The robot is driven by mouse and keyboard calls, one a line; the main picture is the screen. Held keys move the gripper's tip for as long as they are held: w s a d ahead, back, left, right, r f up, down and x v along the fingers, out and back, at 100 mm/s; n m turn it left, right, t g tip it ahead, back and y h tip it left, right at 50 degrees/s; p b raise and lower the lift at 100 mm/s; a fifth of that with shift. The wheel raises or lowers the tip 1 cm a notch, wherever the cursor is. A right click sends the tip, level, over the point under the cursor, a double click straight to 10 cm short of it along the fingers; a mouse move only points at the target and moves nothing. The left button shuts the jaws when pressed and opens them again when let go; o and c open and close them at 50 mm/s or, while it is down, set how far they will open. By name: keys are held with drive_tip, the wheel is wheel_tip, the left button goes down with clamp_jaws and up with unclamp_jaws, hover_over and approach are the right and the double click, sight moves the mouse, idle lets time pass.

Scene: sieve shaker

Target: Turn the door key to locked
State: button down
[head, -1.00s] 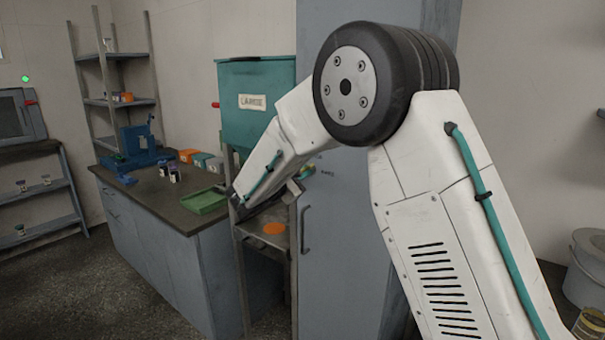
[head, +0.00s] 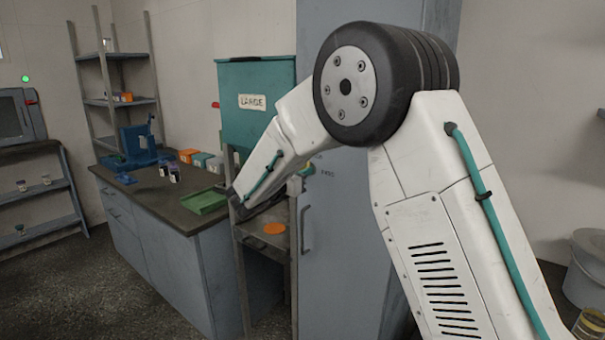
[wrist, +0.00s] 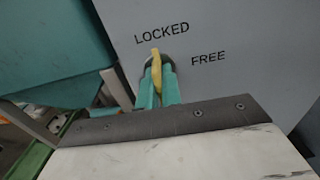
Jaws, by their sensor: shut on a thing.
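The yellow door key (wrist: 156,66) sits in a dark round lock on the grey cabinet door (wrist: 225,75) in the wrist view. The key stands nearly upright in the picture, its upper end pointing to the word LOCKED. The word FREE is to its right. My gripper (wrist: 160,84) has teal fingers, one on each side of the key, and is shut on it. The fingers and wrist hide the key's lower part. In the head view my gripper (head: 307,170) is a small teal and yellow patch at the grey door (head: 345,240), partly hidden by my arm.
A teal bin marked LARGE (head: 252,101) stands left of the door, above a small stand with an orange disc (head: 275,228). A green tray (head: 204,202) lies on the workbench (head: 160,205) further left. A door handle (head: 306,229) is below the lock.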

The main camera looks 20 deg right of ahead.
idle(0.5)
drive_tip(key=c, duration=1.6)
unclamp_jaws()
drive_tip(key=v, duration=0.8)
drive_tip(key=shift+w, duration=0.1)
drive_tip(key=s+d+f+m+g+y, duration=0.2)
drive_tip(key=s+d+m+g, duration=0.15)
drive_tip(key=s, duration=0.35)
drive_tip(key=s+d+f+m+g+y, duration=0.1)
drive_tip(key=s+d+f+m+g, duration=0.15)
drive_tip(key=s+m, duration=0.35)
drive_tip(key=s+d+f+m+g+y, duration=0.1)
drive_tip(key=s+d+m+g+y, duration=0.2)
drive_tip(key=s, duration=0.5)
drive_tip(key=s+r+m+y, duration=0.1)
drive_tip(key=s+m+y, duration=0.2)
drive_tip(key=s, duration=0.5)
drive_tip(key=s+r+m+y, duration=0.1)
drive_tip(key=s+m+y, duration=0.1)
drive_tip(key=s+m, duration=0.3)
drive_tip(key=s+r+m+y, duration=0.1)
drive_tip(key=s+m+y, duration=0.2)
drive_tip(key=s, duration=0.7)
drive_tip(key=shift+s+r+m+y, duration=0.2)
drive_tip(key=shift+s+m+y, duration=0.15)
drive_tip(key=shift+m, duration=0.4)
